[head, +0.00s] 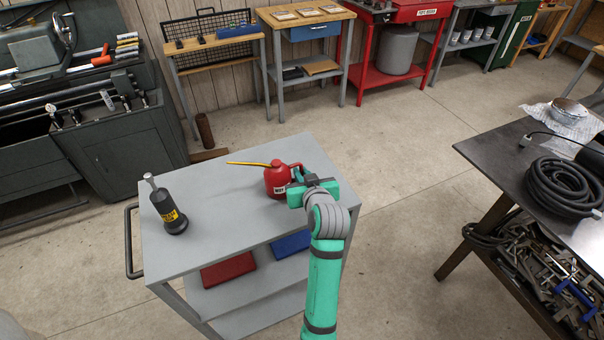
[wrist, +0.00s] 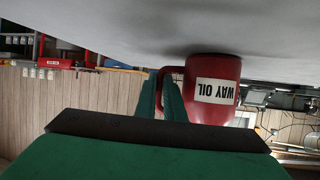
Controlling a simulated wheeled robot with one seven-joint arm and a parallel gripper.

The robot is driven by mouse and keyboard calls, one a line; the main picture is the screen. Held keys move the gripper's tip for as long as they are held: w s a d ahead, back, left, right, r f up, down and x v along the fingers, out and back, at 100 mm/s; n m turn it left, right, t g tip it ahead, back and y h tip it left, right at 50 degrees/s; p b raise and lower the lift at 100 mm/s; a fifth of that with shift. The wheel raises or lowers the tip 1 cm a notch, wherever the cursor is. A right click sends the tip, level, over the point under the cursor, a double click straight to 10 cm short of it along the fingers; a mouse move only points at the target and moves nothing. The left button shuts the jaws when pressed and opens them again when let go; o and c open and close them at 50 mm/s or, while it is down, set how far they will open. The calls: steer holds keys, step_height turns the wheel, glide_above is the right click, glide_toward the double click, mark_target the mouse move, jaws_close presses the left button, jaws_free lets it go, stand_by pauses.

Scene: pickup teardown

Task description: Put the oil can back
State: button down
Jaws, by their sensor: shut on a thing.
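The red oil can (head: 277,181) with a long yellow spout stands upright at the far right part of the grey cart's top (head: 225,225). Its spout points left. My gripper (head: 300,178) is at the can's right side, shut on its handle. In the wrist view, which is upside down, the can (wrist: 214,108) shows its "WAY OIL" label, and my green fingers (wrist: 167,96) are at its handle. The can's base appears to be on or very close to the cart top; I cannot tell if there is a gap.
A dark table (head: 500,150) with a coiled hose (head: 560,187) is at right. Open floor lies between.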

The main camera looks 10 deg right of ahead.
steer(key=shift+f, duration=0.1)
steer(key=c, duration=1.8)
jaws_free()
steer(key=shift+c, duration=0.2)
steer(key=shift+d, duration=0.1)
steer(key=v, duration=1.2)
steer(key=shift+s, duration=0.1)
